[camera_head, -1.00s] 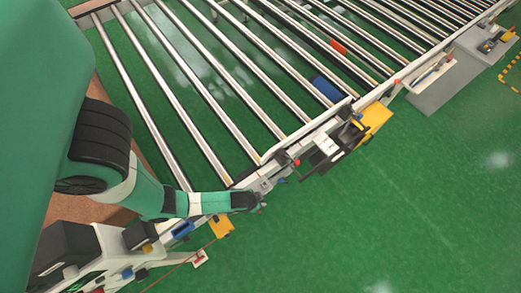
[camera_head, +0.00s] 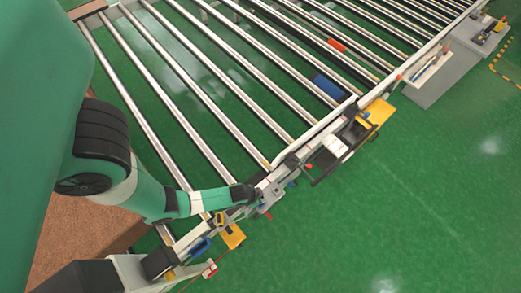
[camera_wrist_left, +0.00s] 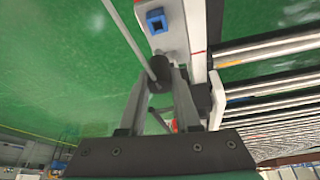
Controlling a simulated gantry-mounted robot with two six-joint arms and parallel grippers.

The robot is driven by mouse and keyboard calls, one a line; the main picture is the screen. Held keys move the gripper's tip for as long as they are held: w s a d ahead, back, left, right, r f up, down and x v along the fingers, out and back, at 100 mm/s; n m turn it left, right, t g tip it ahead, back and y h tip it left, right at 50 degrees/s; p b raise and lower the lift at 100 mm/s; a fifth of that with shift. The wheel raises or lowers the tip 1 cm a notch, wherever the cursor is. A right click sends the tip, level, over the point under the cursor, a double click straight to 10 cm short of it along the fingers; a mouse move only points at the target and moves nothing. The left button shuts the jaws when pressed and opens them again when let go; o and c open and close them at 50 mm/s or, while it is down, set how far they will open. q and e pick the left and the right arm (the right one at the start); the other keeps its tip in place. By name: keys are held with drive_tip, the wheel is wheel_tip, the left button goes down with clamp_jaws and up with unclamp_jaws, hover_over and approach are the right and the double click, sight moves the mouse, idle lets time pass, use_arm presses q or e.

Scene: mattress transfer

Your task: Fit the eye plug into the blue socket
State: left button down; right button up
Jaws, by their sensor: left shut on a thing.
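In the left wrist view my left gripper (camera_wrist_left: 160,88) is shut on the eye plug (camera_wrist_left: 158,72), a dark cylindrical piece. A thin grey cable or rod runs up and left from it. The blue socket (camera_wrist_left: 157,20), a small square with a dark opening, sits on a white plate (camera_wrist_left: 176,42) beyond the fingertips. The plug is apart from the socket in this picture. In the head view my left gripper (camera_head: 254,194) is at the conveyor's near edge; the plug is too small to make out there. My right gripper is not in view.
A roller conveyor (camera_head: 215,155) fills the upper middle, with a white side rail. Yellow blocks (camera_head: 232,237) (camera_head: 379,110) and a black-framed fixture (camera_head: 335,150) sit along its edge. A grey bench (camera_head: 440,75) stands at upper right. The green floor (camera_head: 420,220) at right is clear.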

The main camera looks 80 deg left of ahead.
use_arm(q)
drive_tip(key=shift+f+b, duration=2.5)
drive_tip(key=shift+f, duration=0.35)
drive_tip(key=shift+f+b, duration=1.45)
drive_tip(key=shift+f, duration=0.25)
drive_tip(key=c, duration=0.5)
unclamp_jaws()
drive_tip(key=shift+c, duration=0.2)
drive_tip(key=p+v, duration=0.4)
drive_tip(key=v, duration=0.7)
drive_tip(key=shift+r+p, duration=0.3)
drive_tip(key=shift+s, duration=0.15)
